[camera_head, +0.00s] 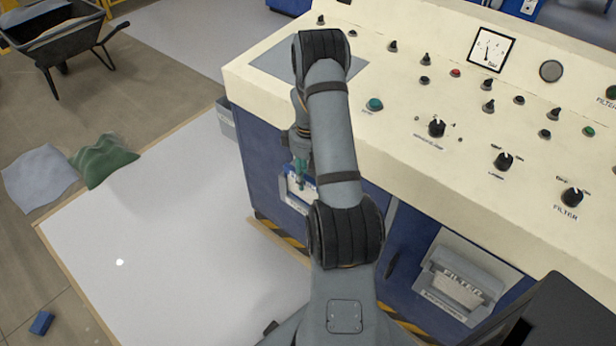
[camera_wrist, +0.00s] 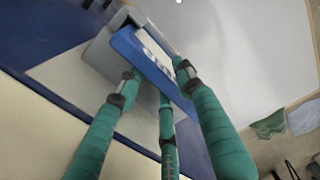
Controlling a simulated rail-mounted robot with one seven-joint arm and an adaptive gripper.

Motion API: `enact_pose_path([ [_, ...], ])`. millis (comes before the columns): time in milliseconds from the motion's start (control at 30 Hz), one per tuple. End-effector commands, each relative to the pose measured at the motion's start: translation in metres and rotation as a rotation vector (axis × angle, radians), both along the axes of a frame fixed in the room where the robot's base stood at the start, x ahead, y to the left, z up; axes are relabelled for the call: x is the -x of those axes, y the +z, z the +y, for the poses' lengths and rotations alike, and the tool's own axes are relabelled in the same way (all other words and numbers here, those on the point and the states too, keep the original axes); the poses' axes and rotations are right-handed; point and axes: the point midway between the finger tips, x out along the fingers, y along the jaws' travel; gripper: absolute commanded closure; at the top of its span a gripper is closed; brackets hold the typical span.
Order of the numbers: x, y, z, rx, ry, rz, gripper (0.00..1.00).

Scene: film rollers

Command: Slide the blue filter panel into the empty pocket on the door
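The blue filter panel (camera_wrist: 145,57) has a white label with lettering and lies between the green fingers of my gripper (camera_wrist: 158,82) in the wrist view. One finger is on the label side and two are on the other side; the fingers appear closed on it. The panel's far end is at a grey pocket (camera_wrist: 101,52) on the blue door; I cannot tell how far inside it is. In the head view my gripper (camera_head: 300,180) is small beside the blue panel (camera_head: 303,174), above the light pocket (camera_head: 294,203), partly hidden by my arm.
A second pocket with a grey FILTER panel (camera_head: 462,280) is on the right door. The cream control desk (camera_head: 400,125) with knobs overhangs the doors. A pale floor mat (camera_head: 170,230) is clear. A small blue block (camera_head: 41,323), sacks (camera_head: 102,160) and a wheelbarrow (camera_head: 55,40) are left.

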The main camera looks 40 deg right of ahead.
Motion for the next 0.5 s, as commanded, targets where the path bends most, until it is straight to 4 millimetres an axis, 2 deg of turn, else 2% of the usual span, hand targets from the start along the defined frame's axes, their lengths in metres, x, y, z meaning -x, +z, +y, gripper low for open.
enact_pose_path([
  [133,0.0,0.0001,0.0,0.0,0.0,0.0,0.55],
  [367,0.0001,0.0002,0.0,0.0,0.0,0.0,0.55],
  [500,-0.0007,0.0085,-0.0004,0.001,0.0,-0.002,0.55],
])
